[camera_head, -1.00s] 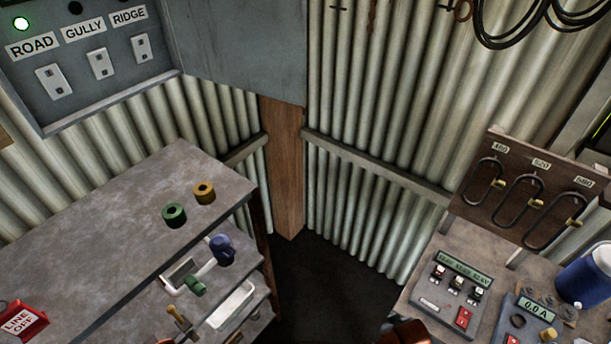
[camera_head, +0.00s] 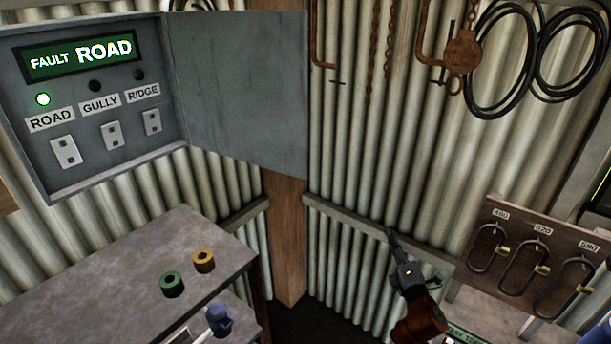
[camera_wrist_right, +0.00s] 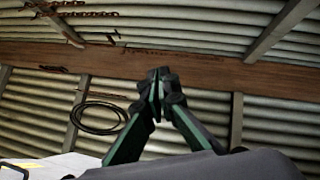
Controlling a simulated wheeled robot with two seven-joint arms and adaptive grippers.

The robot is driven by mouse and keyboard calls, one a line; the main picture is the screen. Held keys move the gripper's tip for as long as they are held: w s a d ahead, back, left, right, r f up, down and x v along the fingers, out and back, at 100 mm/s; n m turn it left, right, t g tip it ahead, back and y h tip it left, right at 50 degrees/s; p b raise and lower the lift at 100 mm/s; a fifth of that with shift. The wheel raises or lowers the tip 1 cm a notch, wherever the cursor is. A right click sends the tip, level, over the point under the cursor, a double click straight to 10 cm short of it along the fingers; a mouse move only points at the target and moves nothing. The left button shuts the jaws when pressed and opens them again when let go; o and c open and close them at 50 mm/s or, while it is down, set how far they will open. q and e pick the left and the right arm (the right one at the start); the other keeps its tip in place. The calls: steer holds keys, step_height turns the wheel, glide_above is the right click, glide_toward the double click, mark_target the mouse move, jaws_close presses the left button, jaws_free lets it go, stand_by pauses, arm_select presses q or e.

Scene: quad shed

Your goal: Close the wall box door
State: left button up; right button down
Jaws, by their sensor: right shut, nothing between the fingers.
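The wall box (camera_head: 99,190) is a grey metal cabinet at the upper left of the head view. Its door (camera_head: 245,90) stands open, swung out to the right of the box. Inside the box a display reads FAULT ROAD, with a lit lamp over ROAD and three switches below. My right gripper (camera_head: 391,233) is at the lower right of the door, apart from it, in front of the corrugated wall. In the right wrist view its fingertips (camera_wrist_right: 159,75) are together with nothing between them. My left gripper is not in view.
A grey bench (camera_head: 115,275) with green (camera_head: 172,284) and yellow (camera_head: 204,261) rings stands below the box. Black cable coils (camera_head: 500,60) hang on the wall. Open space lies between door and right gripper.

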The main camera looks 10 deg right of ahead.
mark_target(304, 165)
steer(key=s+a+r+m+g+y, duration=0.1)
steer(key=a+r+m+g+y, duration=0.4)
steer(key=r+m, duration=0.45)
steer(key=s+a+r+m+g+y, duration=0.1)
steer(key=a+r+m+g+y, duration=0.3)
steer(key=r+m+y, duration=0.55)
steer(key=s+a+r+m+g+y, duration=0.2)
steer(key=a+r+m+y, duration=0.1)
steer(key=a+r+m, duration=0.65)
steer(key=w+a+p, duration=0.1)
steer(key=a+p, duration=0.1)
steer(key=w+a+r+n+p, duration=0.1)
steer(key=a+p, duration=0.1)
steer(key=a, duration=0.1)
steer(key=w+a+n+p, duration=0.1)
steer(key=a+p, duration=0.1)
steer(key=shift+a+r+p, duration=0.25)
steer(key=shift+a+p, duration=0.15)
steer(key=shift+s+a, duration=0.25)
steer(key=shift+s, duration=0.25)
steer(key=shift+w+a+f, duration=0.1)
